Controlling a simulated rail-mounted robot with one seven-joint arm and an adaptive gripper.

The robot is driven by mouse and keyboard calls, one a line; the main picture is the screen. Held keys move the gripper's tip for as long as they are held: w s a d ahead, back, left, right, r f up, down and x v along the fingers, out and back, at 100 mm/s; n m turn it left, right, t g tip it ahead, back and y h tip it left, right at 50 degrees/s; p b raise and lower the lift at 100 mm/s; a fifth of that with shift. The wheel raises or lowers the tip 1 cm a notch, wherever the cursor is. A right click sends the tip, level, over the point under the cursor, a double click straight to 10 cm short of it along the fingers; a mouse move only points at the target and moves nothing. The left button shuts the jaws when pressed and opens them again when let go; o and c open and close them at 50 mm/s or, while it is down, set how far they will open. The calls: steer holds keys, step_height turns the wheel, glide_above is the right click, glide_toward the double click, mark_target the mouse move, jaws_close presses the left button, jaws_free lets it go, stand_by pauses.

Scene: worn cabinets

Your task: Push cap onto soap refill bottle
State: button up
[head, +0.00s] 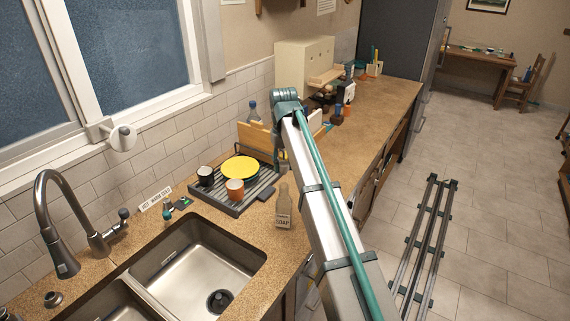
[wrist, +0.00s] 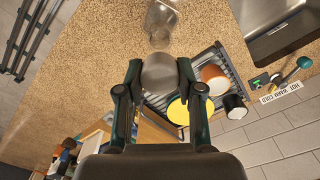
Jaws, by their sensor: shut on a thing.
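The soap refill bottle (head: 283,210) stands upright on the counter at the sink's right back corner, with a SOAP label. It is a translucent bottle (wrist: 162,16) at the top of the wrist view, its narrow neck toward my gripper. My gripper (wrist: 160,66) is shut on a round greyish cap (wrist: 160,76), held between both fingertips. The height between cap and neck cannot be told.
A drying rack (head: 258,197) beside the bottle holds a yellow plate (head: 240,168), an orange mug (head: 235,190) and a dark mug (head: 205,176). The sink (head: 190,275) lies at front left. Wooden boards stand behind the rack. Counter is bare around the bottle's right side.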

mark_target(284, 173)
steer(key=shift+f, duration=0.2)
steer(key=shift+f+b, duration=0.65)
steer(key=shift+f, duration=1.65)
steer(key=shift+f, duration=0.85)
steer(key=o, duration=0.8)
steer(key=shift+o, duration=0.2)
steer(key=shift+r, duration=0.1)
steer(key=shift+r+p, duration=0.65)
steer(key=shift+r, duration=2.25)
